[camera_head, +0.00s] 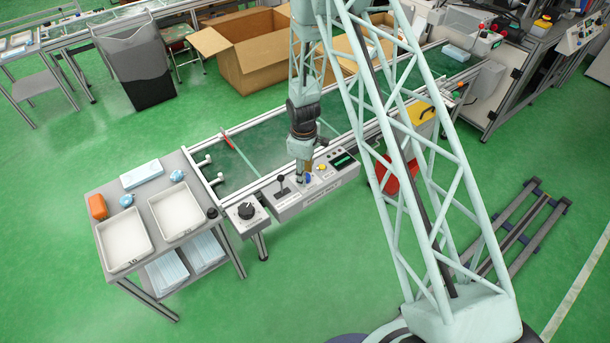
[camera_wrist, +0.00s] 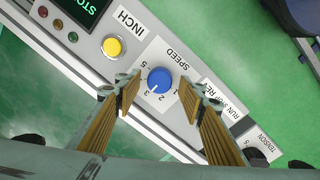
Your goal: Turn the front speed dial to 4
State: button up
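The front speed dial is a blue knob (camera_wrist: 160,80) on the grey control panel (camera_wrist: 188,70), under the word SPEED. Its white mark points toward the space between 2 and 3, as far as I can tell. The dial shows small in the head view (camera_head: 308,178), partly behind my gripper. My gripper (camera_wrist: 164,96) is open, with one ribbed finger on each side of the dial in the wrist view and a gap between. It points down over the panel (camera_head: 304,172). I cannot tell its exact height above the knob.
A yellow INCH button (camera_wrist: 113,47) and a green-lit display (camera_wrist: 80,10) lie to the left of the dial. A black lever (camera_head: 283,187) and a box with a black knob (camera_head: 246,210) are further left in the head view. A trolley with white trays (camera_head: 124,240) stands beyond.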

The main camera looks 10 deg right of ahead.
jog(key=shift+f, duration=0.15)
jog(key=c, duration=0.9)
jog(key=shift+m+b, duration=0.65)
jog(key=shift+m, duration=0.05)
jog(key=m+b, duration=0.2)
jog(key=m, duration=0.1)
jog(key=shift+w+f, duration=0.1)
jog(key=shift+m+b, duration=1.35)
jog(key=shift+m, duration=0.85)
